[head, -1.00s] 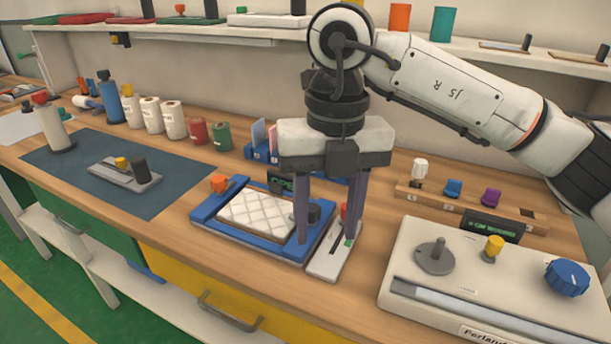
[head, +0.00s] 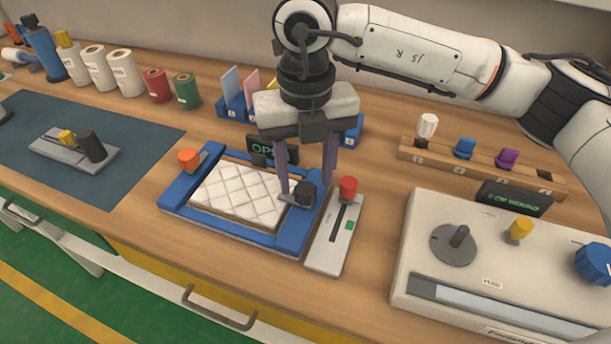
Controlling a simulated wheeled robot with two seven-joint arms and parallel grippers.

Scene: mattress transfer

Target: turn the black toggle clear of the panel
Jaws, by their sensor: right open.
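The black toggle (head: 304,193) sits on the right side of the blue frame (head: 294,232), its flat arm pointing left over the edge of the white quilted panel (head: 238,194). The panel lies flat inside the frame. An orange toggle (head: 189,160) is at the frame's back left corner. My right gripper (head: 304,190) points down with its fingers apart, one on each side of the black toggle. I cannot tell whether either finger touches it. My left gripper is not in view.
A grey slider unit with a red knob (head: 348,188) stands just right of the frame. A small display (head: 272,151) is behind the panel. A white console (head: 440,290) with knobs is at right. A dark mat (head: 150,150) lies at left.

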